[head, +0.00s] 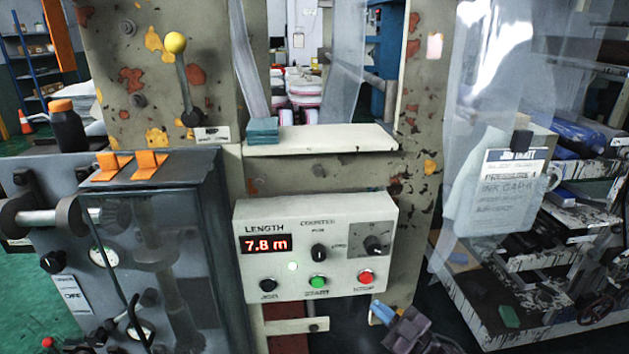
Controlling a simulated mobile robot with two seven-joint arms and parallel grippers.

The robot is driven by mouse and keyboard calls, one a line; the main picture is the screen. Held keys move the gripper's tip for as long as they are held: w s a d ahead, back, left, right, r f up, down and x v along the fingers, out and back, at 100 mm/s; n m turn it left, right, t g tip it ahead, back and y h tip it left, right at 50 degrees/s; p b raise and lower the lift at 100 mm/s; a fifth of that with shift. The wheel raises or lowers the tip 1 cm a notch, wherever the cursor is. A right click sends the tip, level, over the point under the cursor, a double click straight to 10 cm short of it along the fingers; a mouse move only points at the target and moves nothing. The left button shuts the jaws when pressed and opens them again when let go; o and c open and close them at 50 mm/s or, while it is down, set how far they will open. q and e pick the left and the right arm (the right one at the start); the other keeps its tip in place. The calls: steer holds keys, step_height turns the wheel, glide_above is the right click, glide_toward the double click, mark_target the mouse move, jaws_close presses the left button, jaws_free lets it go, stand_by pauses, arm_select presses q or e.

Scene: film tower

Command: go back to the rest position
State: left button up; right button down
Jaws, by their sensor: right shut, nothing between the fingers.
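My right gripper (386,314) is at the bottom of the head view, just below and to the right of the counter box. It is shut and empty, and apart from the red stop button as far as I can tell. The rest of that arm is mostly cut off by the lower edge. I do not make out my left gripper. The counter box (345,270) is pale, with a red display reading 7.8 m, a black, a green and a red button, and two dark knobs.
A lever with a yellow knob (175,43) stands upper left. A ledge (350,138) holds a teal block (263,131).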

arm_select(q)
steer(key=shift+s+a+f+g, duration=0.15)
steer(key=shift+s+f+g, duration=0.15)
steer(key=shift+s+f, duration=0.65)
arm_select(e)
steer(key=s+d+f+m+g+h, duration=0.1)
steer(key=s+d+f+m+h, duration=0.2)
steer(key=s, duration=0.5)
steer(key=s+d+f+m+g+h, duration=0.1)
steer(key=s+d+f+m+h, duration=0.2)
steer(key=s+f+m+h, duration=0.3)
steer(key=s+d+f+m+g+h, duration=0.2)
steer(key=s+d+f+m+h, duration=0.2)
steer(key=s, duration=0.8)
steer(key=shift+f+h, duration=0.6)
steer(key=shift+h, duration=0.2)
arm_select(q)
steer(key=shift+w+r, duration=0.1)
steer(key=shift+w, duration=0.3)
arm_select(e)
steer(key=shift+a, duration=0.1)
arm_select(q)
steer(key=shift+s, duration=0.2)
